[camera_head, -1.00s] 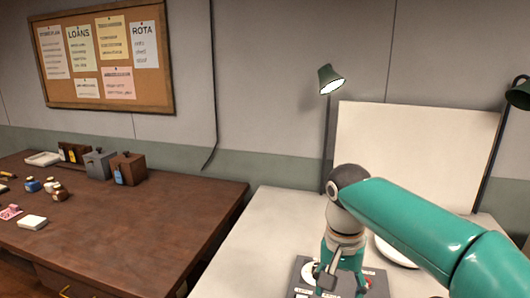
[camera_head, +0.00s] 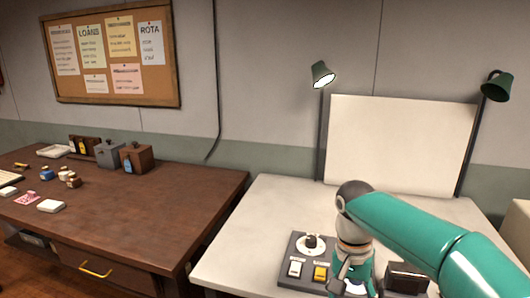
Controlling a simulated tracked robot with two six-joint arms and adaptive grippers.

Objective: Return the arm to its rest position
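My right arm, teal with a dark grey wrist joint, comes in from the lower right. Its gripper (camera_head: 350,278) points down at the right side of a dark control panel on the pale table (camera_head: 260,228). The gripper partly covers the panel, and its fingertips are too small and overlapped to tell open from shut. I see nothing held in it. The control panel (camera_head: 287,280) carries a round white dial with a dark knob (camera_head: 311,242), a white switch (camera_head: 295,269) and a yellow switch (camera_head: 320,273). My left gripper is out of view.
A dark box (camera_head: 405,278) sits below my arm. A brown desk (camera_head: 130,220) with small bottles and boxes is at left. The pale table's left part is clear.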

